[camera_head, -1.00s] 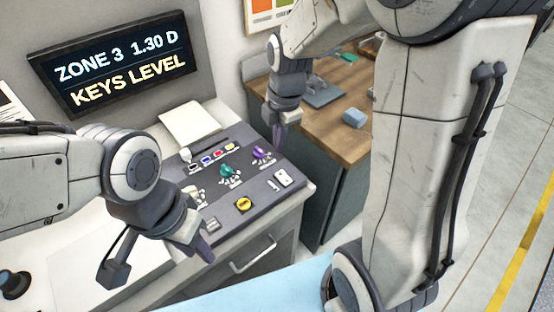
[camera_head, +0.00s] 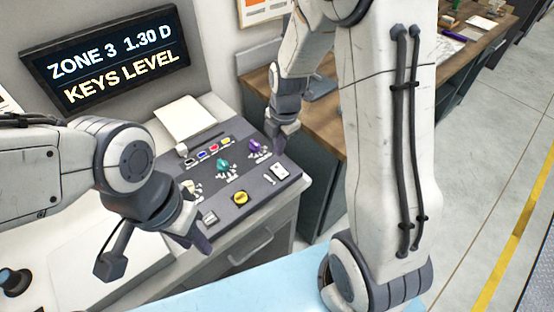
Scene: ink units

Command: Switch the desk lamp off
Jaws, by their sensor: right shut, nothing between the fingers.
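No desk lamp can be made out in the head view. A dark control panel (camera_head: 262,187) slopes on the grey desk unit. It bears a white rocker switch (camera_head: 279,172), a yellow knob (camera_head: 240,198), a green knob (camera_head: 223,166), a purple knob (camera_head: 257,147) and several small coloured buttons (camera_head: 208,153). My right gripper (camera_head: 281,143) points down, shut and empty, by the panel's far right edge, just right of the purple knob in the picture. My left gripper (camera_head: 200,240) hangs by the panel's near left part; its finger gap is unclear.
A lit display (camera_head: 110,60) reads "ZONE 3 1.30 D KEYS LEVEL". A pale notebook (camera_head: 186,118) lies behind the panel. A wooden bench (camera_head: 323,116) stands at the right, partly hidden by my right arm. A black joystick (camera_head: 14,282) is at lower left.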

